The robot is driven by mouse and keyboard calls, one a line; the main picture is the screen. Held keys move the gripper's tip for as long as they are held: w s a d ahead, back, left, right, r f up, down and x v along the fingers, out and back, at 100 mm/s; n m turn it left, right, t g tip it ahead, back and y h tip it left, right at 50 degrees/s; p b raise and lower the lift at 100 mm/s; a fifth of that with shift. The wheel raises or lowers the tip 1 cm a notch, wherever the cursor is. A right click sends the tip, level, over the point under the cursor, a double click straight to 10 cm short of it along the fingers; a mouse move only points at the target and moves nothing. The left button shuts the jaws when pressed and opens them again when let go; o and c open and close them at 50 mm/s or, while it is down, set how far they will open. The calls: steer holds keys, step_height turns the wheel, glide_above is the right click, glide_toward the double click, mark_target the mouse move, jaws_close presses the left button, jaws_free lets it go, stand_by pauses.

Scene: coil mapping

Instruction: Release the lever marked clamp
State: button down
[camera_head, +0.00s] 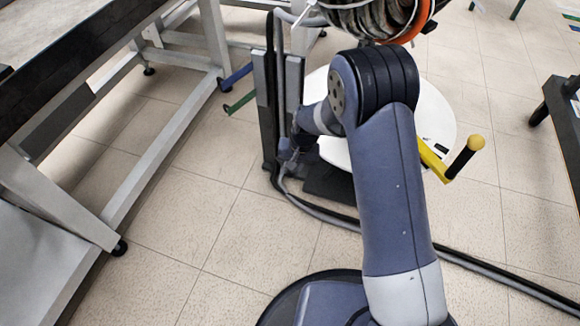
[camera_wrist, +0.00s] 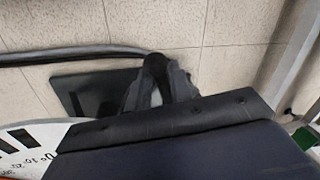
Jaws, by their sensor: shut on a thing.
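In the head view my arm reaches down to the foot of a grey and black post (camera_head: 279,100). My gripper (camera_head: 287,160) is small and partly hidden there, close beside the post. In the wrist view my gripper (camera_wrist: 162,85) is shut on a dark rounded part, above the black base plate (camera_wrist: 92,90). I cannot tell whether that part is a lever's end. A blue lever (camera_head: 236,77) and a green lever (camera_head: 239,103) stick out left of the post, apart from my gripper. I cannot read a clamp marking on any lever.
A white disc (camera_head: 437,115) stands behind my arm, with a yellow crank (camera_head: 432,160) at its right. A coil (camera_head: 365,18) hangs above. A cable (camera_head: 475,266) runs across the floor. A workbench frame (camera_head: 165,150) is at left. Bare floor lies between bench and post.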

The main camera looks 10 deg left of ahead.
steer(key=w+d+n+g+h, duration=0.1)
steer(key=w+d+n, duration=0.4)
steer(key=n, duration=0.9)
steer(key=shift+w+n+g+h, duration=0.3)
steer(key=shift+w+g+h, duration=0.15)
steer(key=shift+w, duration=0.25)
steer(key=shift+d, duration=0.15)
steer(key=c, duration=1.4)
jaws_free()
steer(key=shift+w, duration=0.1)
steer(key=shift+o, duration=0.2)
steer(key=p+v, duration=0.3)
steer(key=v, duration=0.8)
